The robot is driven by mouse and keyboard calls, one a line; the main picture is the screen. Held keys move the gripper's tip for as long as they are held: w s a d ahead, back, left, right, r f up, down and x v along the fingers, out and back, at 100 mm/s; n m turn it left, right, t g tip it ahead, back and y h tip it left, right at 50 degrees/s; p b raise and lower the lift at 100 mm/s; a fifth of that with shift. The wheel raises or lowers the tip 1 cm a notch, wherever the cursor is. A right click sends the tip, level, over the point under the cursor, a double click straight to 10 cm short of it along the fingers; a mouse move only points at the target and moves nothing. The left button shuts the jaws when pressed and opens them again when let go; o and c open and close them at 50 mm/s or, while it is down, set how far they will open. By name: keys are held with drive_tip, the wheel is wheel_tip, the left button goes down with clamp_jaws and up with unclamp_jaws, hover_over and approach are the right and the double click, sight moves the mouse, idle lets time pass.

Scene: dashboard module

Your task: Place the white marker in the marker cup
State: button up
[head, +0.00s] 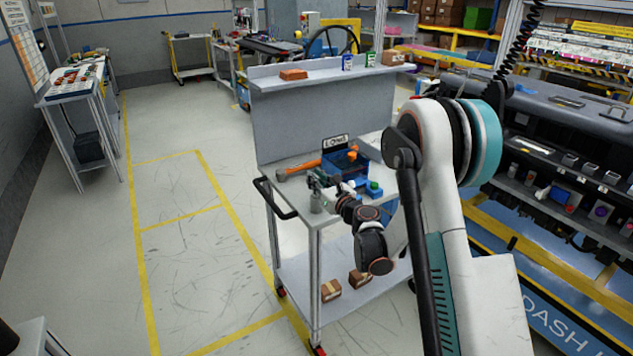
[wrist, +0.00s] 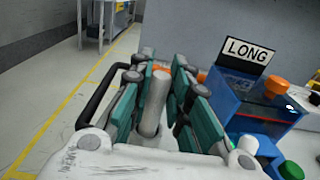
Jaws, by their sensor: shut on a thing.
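My gripper (wrist: 160,78) is shut around a pale grey-white cylinder, which I take to be the white marker (wrist: 154,105). The marker lies lengthwise between the teal finger pads, slightly tilted in the wrist view. In the head view my gripper (head: 318,184) is over the near left corner of the grey cart. A small grey cylinder (head: 316,204) shows right below it there; it may be the marker cup, but I cannot tell.
The grey cart top (head: 294,196) holds a hammer with an orange handle (head: 305,167) and a blue bin (head: 346,165) labelled LONG. A black handle (head: 272,198) juts from the cart's left side. The floor at left is clear.

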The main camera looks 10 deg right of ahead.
drive_tip(key=shift+f, duration=0.1)
drive_tip(key=o, duration=0.9)
drive_tip(key=shift+c, duration=0.2)
